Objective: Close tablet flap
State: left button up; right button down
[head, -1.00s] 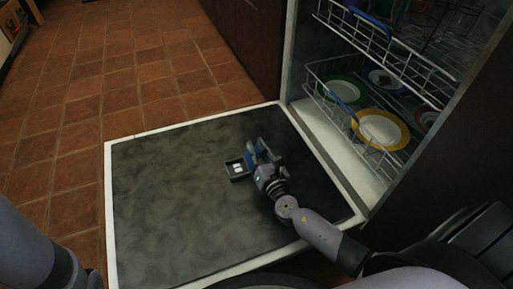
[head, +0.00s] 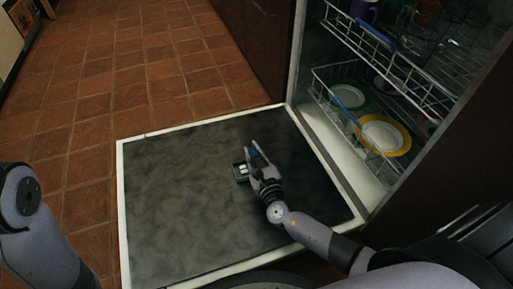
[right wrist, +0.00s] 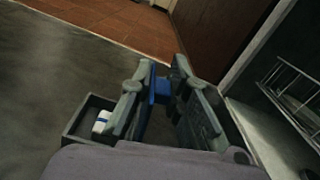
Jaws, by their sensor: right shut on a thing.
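The tablet compartment (head: 240,171) is a small dark tray set in the inner face of the lowered dishwasher door; it also shows in the right wrist view (right wrist: 72,125). It stands open with a white and blue tablet (right wrist: 102,121) inside. My right gripper (head: 256,152) is just beside the compartment, over the door. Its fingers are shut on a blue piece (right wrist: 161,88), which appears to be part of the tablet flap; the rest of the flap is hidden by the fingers. My left arm is at the left edge, its gripper out of view.
The dishwasher door (head: 180,220) lies open and flat, otherwise bare. A lower rack (head: 330,85) holds a yellow-rimmed plate (head: 382,135) and other dishes, with an upper rack (head: 400,60) above. The tiled floor (head: 130,70) to the left is clear.

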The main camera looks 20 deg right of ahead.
jog(key=shift+w+a+n+p, duration=0.1)
jog(key=shift+a+n+p, duration=0.2)
jog(key=shift+n, duration=0.2)
jog(key=c, duration=1.6)
grip_release()
jog(key=s, duration=0.7)
jog(key=shift+s+a, duration=0.25)
jog(key=shift+s, duration=0.05)
